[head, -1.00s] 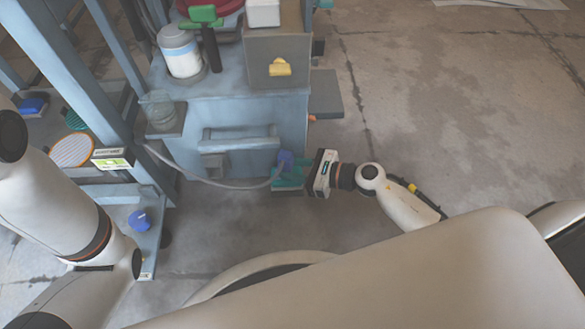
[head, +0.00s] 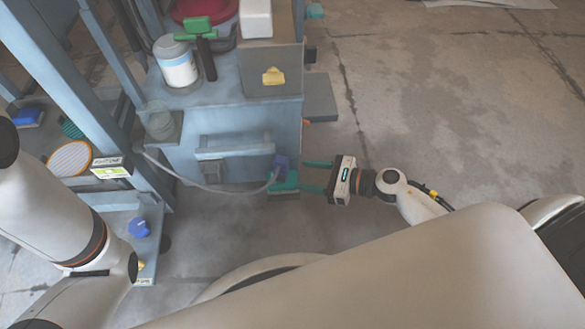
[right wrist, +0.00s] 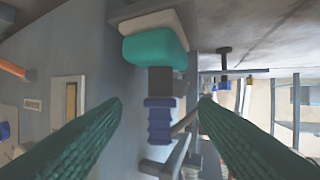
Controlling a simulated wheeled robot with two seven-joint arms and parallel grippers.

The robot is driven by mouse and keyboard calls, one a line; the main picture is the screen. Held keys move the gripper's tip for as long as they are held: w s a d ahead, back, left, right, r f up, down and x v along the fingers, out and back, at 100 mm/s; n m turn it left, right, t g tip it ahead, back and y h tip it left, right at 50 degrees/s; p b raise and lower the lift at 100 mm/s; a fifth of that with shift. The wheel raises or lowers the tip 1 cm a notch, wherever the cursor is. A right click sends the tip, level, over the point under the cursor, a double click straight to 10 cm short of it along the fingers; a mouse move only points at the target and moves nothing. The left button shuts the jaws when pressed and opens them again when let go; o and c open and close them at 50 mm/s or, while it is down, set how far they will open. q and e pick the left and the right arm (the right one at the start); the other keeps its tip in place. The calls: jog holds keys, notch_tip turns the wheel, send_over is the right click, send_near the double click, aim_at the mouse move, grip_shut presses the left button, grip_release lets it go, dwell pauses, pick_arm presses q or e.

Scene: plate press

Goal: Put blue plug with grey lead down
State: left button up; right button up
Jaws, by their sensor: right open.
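The blue plug (head: 281,162) is at the teal holder (head: 285,184) on the low front of the blue-grey machine. Its grey lead (head: 215,188) curves away left along the machine's front. My right gripper (head: 304,176) is open and empty, its green fingers pointing left toward the plug with a gap between. In the right wrist view, the ribbed blue plug (right wrist: 158,125) lines up with a dark piece and the teal holder (right wrist: 155,47). It appears between the open fingers of my right gripper (right wrist: 162,102), apart from both. My left gripper is out of view.
The machine's front has a bar handle (head: 235,145). Another blue knob-like piece (head: 139,228) is on the lower left frame. Floor to the right is clear.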

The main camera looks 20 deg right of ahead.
jog(key=p+v, duration=0.1)
jog(key=v, duration=0.5)
dwell(0.3)
